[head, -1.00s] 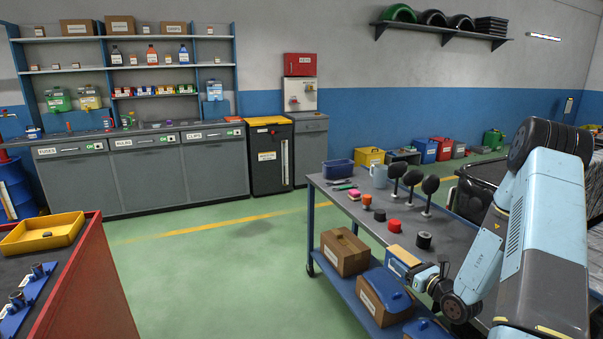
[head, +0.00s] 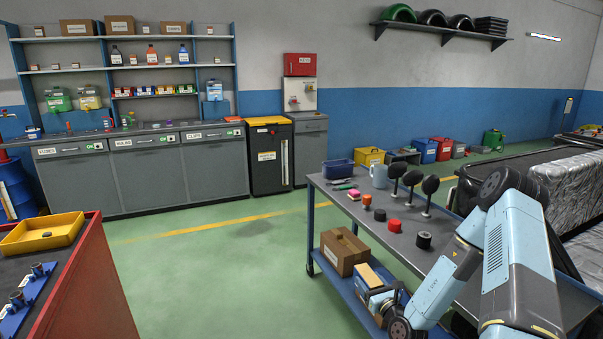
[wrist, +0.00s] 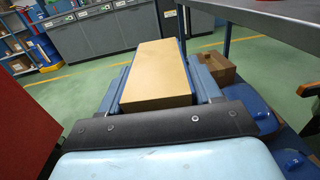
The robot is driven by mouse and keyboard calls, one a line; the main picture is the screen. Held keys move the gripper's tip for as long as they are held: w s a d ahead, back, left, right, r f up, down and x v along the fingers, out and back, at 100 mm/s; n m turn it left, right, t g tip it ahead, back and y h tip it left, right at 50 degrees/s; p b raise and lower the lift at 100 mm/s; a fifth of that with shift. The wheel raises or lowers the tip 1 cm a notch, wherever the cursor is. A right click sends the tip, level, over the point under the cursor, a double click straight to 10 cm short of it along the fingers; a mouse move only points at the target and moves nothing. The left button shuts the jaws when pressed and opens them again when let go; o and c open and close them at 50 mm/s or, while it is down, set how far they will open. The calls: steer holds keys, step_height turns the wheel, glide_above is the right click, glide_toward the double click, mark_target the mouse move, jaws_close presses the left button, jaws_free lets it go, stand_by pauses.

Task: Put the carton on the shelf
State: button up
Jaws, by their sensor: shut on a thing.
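The carton (head: 367,277) has a tan top and a blue side in the head view. In the wrist view the long tan carton (wrist: 158,72) lies between my jaws. My gripper (head: 378,297) is shut on it, low beside the trolley, and partly hides it in the head view. The trolley's blue lower shelf (head: 338,286) is just behind the carton. I cannot tell whether the carton touches it. A shelf unit (head: 66,39) with grey boards and blue uprights stands at the back left.
A brown box (head: 343,251) sits on the trolley's lower shelf. Blue-lidded things (wrist: 256,107) lie to the right of the carton. A red bench (head: 82,285) stands at left. Green floor between is open.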

steer(key=s+m+h, duration=0.1)
steer(key=f+m+h, duration=0.1)
steer(key=h, duration=0.1)
steer(key=shift+s+t, duration=0.3)
steer(key=shift+s, duration=0.1)
steer(key=shift+s+d+r+m+h, duration=0.15)
steer(key=shift+s+d+m+h, duration=0.2)
steer(key=shift+h, duration=0.3)
steer(key=shift+s+r+m+h, duration=0.15)
steer(key=shift+m+h, duration=0.3)
steer(key=shift+h, duration=0.2)
